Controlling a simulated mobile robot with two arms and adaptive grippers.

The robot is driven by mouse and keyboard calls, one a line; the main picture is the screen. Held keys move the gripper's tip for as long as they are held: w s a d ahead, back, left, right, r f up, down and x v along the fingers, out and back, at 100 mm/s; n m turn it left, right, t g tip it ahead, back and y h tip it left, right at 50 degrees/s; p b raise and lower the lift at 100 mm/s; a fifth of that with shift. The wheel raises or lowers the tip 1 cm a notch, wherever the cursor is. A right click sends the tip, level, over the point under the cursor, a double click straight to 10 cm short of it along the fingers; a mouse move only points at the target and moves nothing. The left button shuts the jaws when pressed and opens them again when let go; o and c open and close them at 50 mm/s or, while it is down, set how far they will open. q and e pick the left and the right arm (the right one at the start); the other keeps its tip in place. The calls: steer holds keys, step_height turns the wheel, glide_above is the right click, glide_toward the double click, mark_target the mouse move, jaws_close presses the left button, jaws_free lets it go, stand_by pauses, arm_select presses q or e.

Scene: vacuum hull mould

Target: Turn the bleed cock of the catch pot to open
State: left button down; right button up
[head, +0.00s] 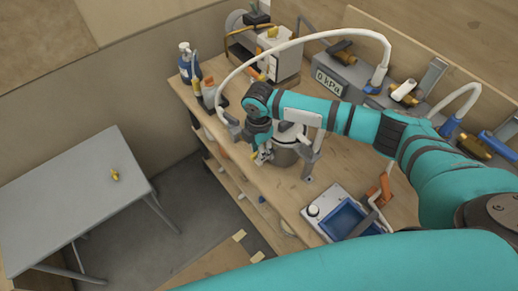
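The catch pot (285,156) is a grey metal cylinder on the wooden bench, partly hidden behind my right arm. My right gripper (262,157) points down at the pot's left side, close to the bench's front edge. Its fingertips are small and dark here, and I cannot tell whether they are open or shut. The bleed cock is not clearly visible; the fingertips and wrist cover that side of the pot. I cannot tell whether they touch it. My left gripper is not in view.
A white hose (300,41) arcs over the bench near my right wrist. A grey box reading "0 kPa" (328,82) stands behind. A blue tray (350,220) lies at the bench's right. A grey table (70,205) with a small brass piece (115,175) stands left.

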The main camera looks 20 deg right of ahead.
steer(key=shift+o, duration=0.7)
step_height(320, 180, up, 12)
steer(key=shift+s+f, duration=0.1)
stand_by(0.4)
